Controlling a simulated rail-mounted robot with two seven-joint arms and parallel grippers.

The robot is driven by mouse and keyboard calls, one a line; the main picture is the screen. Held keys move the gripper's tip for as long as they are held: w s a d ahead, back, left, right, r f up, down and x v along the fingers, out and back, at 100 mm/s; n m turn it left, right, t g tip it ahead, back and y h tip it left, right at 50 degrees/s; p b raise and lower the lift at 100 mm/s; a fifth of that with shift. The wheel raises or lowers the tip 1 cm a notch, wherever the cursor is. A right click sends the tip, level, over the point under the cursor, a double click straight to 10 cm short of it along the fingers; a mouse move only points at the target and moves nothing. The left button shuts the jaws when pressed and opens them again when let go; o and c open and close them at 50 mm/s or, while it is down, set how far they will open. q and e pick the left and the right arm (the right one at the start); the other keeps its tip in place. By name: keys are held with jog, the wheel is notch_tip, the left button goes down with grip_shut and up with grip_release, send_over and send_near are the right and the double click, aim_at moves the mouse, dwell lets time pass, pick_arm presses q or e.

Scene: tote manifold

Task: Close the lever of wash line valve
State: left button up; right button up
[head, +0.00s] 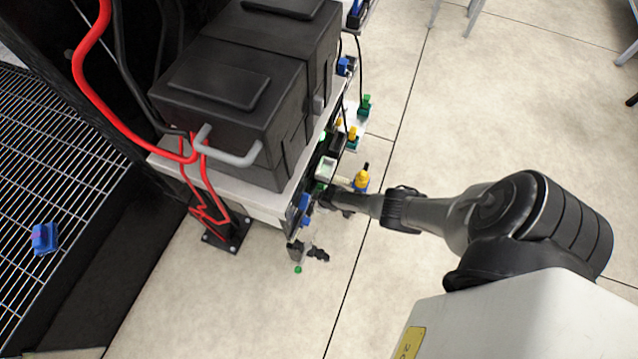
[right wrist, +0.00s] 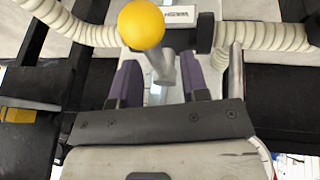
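In the right wrist view, a yellow ball knob (right wrist: 140,24) sits on a grey lever stem (right wrist: 163,66). Behind it is a white label (right wrist: 182,20) whose upside-down lettering appears to read WASH. My right gripper (right wrist: 160,82) has its two purple-lined fingers apart, one on each side of the stem. I cannot tell whether either finger touches it. In the head view, my right gripper (head: 335,201) reaches from the right to the side of the manifold; its fingers and the lever are hard to make out there. My left gripper is not in view.
Ribbed cream hoses (right wrist: 268,38) run on both sides of the lever. In the head view, a black case (head: 240,100) stands on a pale shelf (head: 250,200). A yellow-and-blue fitting (head: 362,181) is beside my right gripper. Tiled floor (head: 500,100) is open to the right.

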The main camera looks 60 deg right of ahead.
jog(key=shift+s+r+p, duration=0.15)
jog(key=shift+r+p, duration=0.35)
jog(key=p+v, duration=1)
jog(key=v, duration=0.3)
jog(key=shift+p, duration=0.3)
jog(key=shift+f, duration=0.15)
